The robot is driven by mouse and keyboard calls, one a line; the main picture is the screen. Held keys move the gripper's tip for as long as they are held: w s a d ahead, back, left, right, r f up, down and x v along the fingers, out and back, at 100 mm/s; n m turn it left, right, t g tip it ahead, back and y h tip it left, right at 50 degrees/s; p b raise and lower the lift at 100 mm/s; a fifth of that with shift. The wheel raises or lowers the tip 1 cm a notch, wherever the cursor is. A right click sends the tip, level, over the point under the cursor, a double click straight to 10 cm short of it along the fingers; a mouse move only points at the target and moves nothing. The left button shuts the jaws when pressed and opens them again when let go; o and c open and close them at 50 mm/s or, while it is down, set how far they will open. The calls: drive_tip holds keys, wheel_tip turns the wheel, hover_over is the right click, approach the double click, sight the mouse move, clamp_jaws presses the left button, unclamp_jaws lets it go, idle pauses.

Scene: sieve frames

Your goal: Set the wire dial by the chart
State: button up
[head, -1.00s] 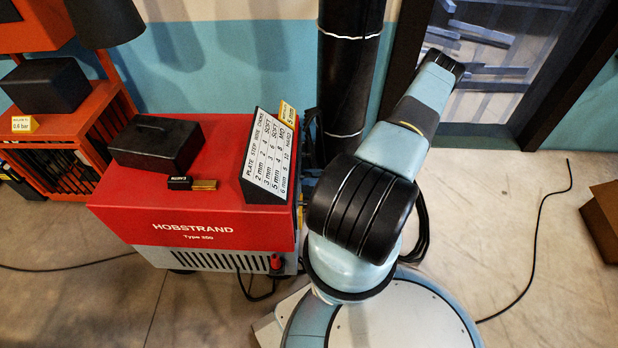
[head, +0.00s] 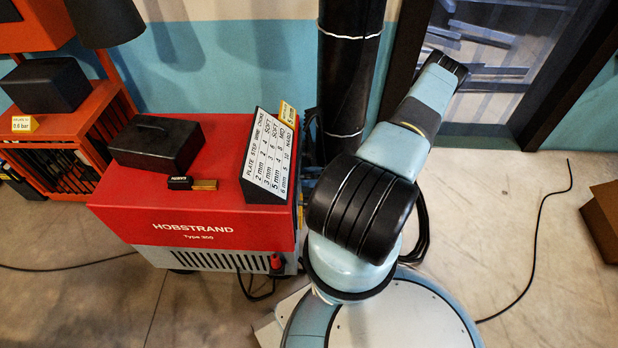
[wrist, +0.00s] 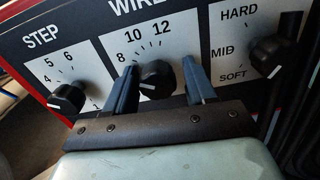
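The black wire dial (wrist: 157,77) is in the middle of the panel in the wrist view, under a label partly cut off. The numbers 8, 10 and 12 show above it; its white mark is low on its face, towards lower left. My gripper (wrist: 159,68) has one blue finger on each side of the dial, with a slight gap on the right; contact is hard to tell. The chart (head: 270,157) stands tilted on the red machine, with columns plate, step, wire and choke. A yellow card (head: 287,113) behind it seems to read 5 mm.
The step dial (wrist: 67,98) is left of my fingers and the choke dial (wrist: 269,55), marked hard, mid and soft, is right. A black box (head: 155,143) and a small black-and-gold block (head: 192,184) lie on the red machine (head: 200,222). A dark column (head: 347,80) stands behind.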

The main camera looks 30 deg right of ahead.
drive_tip(key=shift+o, duration=0.6)
drive_tip(key=v, duration=1.3)
drive_tip(key=shift+s+d, duration=0.25)
drive_tip(key=shift+d, duration=0.05)
